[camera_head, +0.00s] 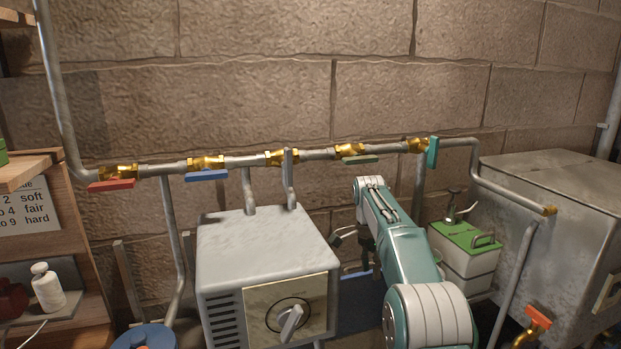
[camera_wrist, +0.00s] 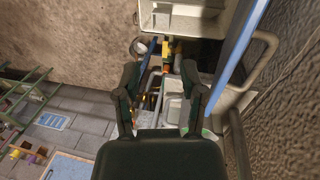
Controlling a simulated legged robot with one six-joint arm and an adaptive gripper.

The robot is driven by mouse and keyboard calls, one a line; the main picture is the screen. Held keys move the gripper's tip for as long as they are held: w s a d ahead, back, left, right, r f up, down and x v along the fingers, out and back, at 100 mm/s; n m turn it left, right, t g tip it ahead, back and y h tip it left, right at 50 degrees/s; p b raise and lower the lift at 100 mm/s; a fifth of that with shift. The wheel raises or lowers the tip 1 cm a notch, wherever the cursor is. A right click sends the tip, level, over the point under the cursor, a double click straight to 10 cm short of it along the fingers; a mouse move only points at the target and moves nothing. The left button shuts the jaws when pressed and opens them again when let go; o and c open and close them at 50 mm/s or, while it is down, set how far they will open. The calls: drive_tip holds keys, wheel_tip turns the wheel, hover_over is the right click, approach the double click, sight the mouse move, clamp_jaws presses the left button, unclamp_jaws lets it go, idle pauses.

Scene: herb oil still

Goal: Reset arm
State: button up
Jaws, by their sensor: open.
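My arm reaches forward from the lower right of the head view, between the grey box with a knob (camera_head: 268,240) and the white container with a green top (camera_head: 466,262). The arm is bent, and its upper link partly hides my gripper. In the wrist view, my gripper (camera_wrist: 160,88) has its two dark fingers spread apart. Nothing is held between them. Beyond the fingers, the wrist view shows a grey basin (camera_wrist: 172,110) and pale bins (camera_wrist: 185,18), seen tilted.
A pipe with several brass valves runs along the block wall, with red (camera_head: 111,185), blue (camera_head: 206,175), green (camera_head: 360,160) and teal (camera_head: 432,152) handles. A large metal tank (camera_head: 560,190) stands right. A wooden shelf (camera_head: 75,220) holds a white bottle (camera_head: 47,287) at left.

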drive_tip(key=s+r+n+t, duration=0.25)
drive_tip(key=s+r, duration=0.35)
drive_tip(key=s, duration=0.3)
drive_tip(key=s+r+n+t, duration=0.1)
drive_tip(key=s+r+n, duration=0.3)
drive_tip(key=s+r, duration=0.3)
drive_tip(key=s+f+n+t, duration=0.2)
drive_tip(key=s+f+n, duration=0.1)
drive_tip(key=s, duration=0.8)
drive_tip(key=s+f+n+t, duration=0.2)
drive_tip(key=s+f+n, duration=0.2)
drive_tip(key=s, duration=0.8)
drive_tip(key=shift+s+d+f+y, duration=0.25)
drive_tip(key=shift+d+f+y, duration=0.15)
drive_tip(key=shift+f, duration=0.4)
drive_tip(key=shift+a, duration=0.1)
